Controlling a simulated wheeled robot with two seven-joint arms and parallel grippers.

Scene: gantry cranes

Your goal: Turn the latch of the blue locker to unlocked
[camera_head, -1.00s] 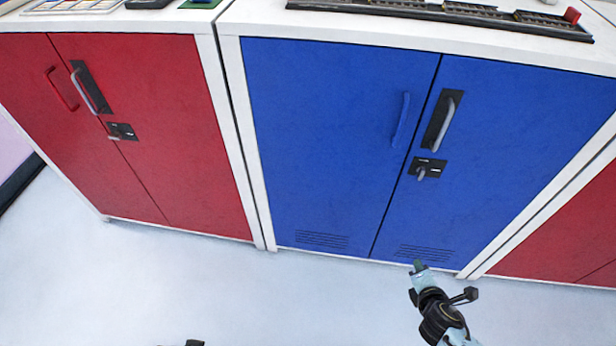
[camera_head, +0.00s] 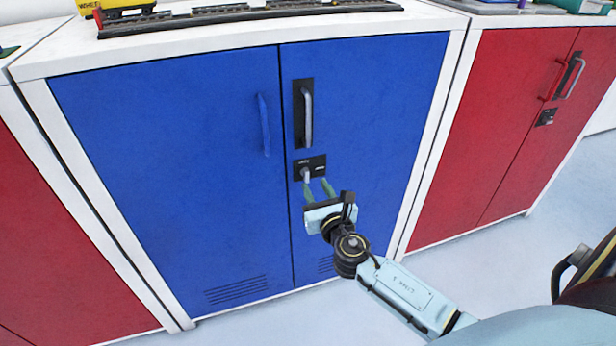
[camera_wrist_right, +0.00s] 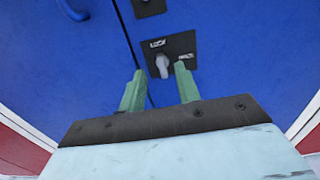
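The blue locker (camera_head: 190,170) stands in the middle of the head view with both doors shut. Its latch (camera_head: 306,174) is a small grey knob on a black plate (camera_head: 317,162) on the right door, below the grey door handle (camera_head: 308,117). The latch knob (camera_wrist_right: 162,66) points roughly downward in the right wrist view, between two small labels that I cannot read. My right gripper (camera_head: 318,189) is open just below and in front of the latch. Its green fingertips (camera_wrist_right: 160,88) are apart with nothing between them, and the knob appears just beyond the gap. My left gripper is not in view.
Red lockers stand on the left (camera_head: 60,250) and right (camera_head: 500,120). A model train track (camera_head: 250,14) with a yellow wagon (camera_head: 115,8) lies on the blue locker's white top. A blue handle (camera_head: 264,125) sticks out of the left door. The floor in front is clear.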

